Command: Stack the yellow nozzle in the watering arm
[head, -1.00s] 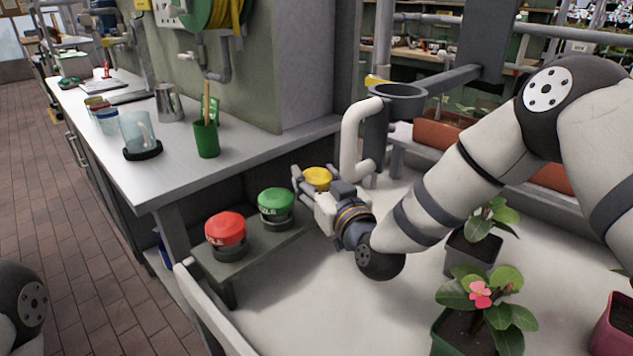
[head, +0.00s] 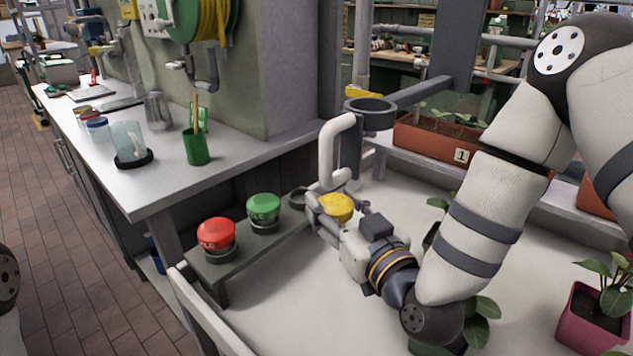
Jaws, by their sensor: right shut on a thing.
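The yellow nozzle (head: 336,206) is held between the fingers of my right gripper (head: 332,211), which is shut on it. It is clear of the low shelf, over the pale surface, and appears just below the white curved pipe. The watering arm (head: 425,94) is a dark grey beam that ends in an open round holder (head: 371,106). The white pipe (head: 327,155) is beside this holder. The holder is above and behind the nozzle in the picture. The fingers partly hide the nozzle's lower part. My left gripper is out of view.
A red nozzle (head: 216,234) and a green nozzle (head: 263,207) sit on a low grey shelf (head: 240,254), beside an empty ring seat (head: 299,197). Potted plants stand at the right, one in a pink pot (head: 585,318). A counter (head: 165,185) with cups is at the left.

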